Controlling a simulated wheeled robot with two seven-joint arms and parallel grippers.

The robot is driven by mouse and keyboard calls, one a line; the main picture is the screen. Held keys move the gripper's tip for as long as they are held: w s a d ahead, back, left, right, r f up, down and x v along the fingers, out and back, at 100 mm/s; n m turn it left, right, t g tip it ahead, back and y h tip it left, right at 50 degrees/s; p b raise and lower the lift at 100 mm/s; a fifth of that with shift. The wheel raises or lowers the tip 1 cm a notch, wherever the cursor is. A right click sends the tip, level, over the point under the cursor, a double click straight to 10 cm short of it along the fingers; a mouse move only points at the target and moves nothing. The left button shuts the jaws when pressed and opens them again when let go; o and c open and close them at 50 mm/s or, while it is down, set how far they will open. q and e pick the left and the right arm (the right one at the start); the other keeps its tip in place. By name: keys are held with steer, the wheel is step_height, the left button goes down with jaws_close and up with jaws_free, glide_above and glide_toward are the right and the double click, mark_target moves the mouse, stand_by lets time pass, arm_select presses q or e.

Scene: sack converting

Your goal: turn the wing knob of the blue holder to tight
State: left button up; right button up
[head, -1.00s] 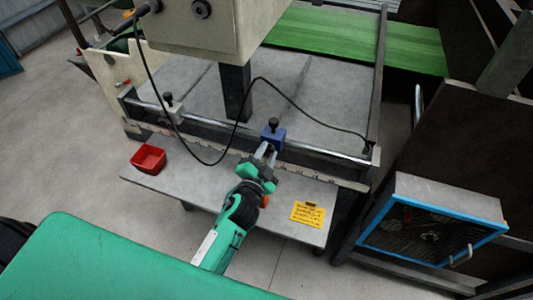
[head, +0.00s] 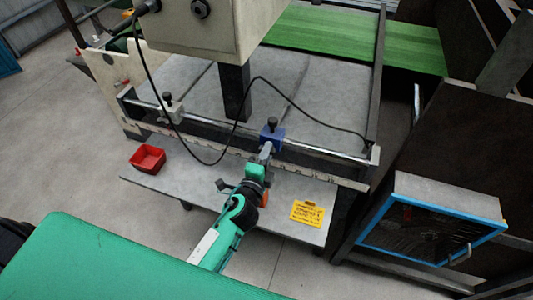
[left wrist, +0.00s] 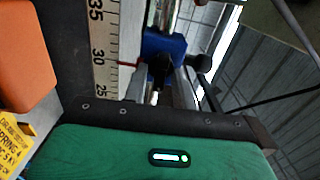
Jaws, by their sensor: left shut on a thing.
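The blue holder (head: 271,134) sits on the chrome rail, a black knob standing on its top. It also shows in the left wrist view (left wrist: 162,44), at the far end of my fingers. My left gripper (head: 265,152) reaches it from the front, fingertips at its front face. In the left wrist view my left gripper (left wrist: 161,84) has one finger on each side of a small dark part, the wing knob (left wrist: 156,92), and is shut on it. The fingers hide most of the knob, so its angle cannot be read. My right gripper is not in view.
A grey holder (head: 172,110) sits further left on the rail (head: 320,151). A black cable loops down close left of my gripper. A measuring scale (left wrist: 101,50) runs beside the fingers. A red bin (head: 147,158) and a yellow label (head: 307,213) are on the front shelf.

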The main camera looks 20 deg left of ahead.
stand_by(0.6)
arm_select(q)
steer(key=o, duration=0.6)
steer(key=s+b, duration=0.2)
steer(key=s, duration=0.5)
steer(key=s+b, duration=0.3)
steer(key=s, duration=0.3)
steer(key=shift+s+a, duration=0.2)
steer(key=shift+s, duration=0.2)
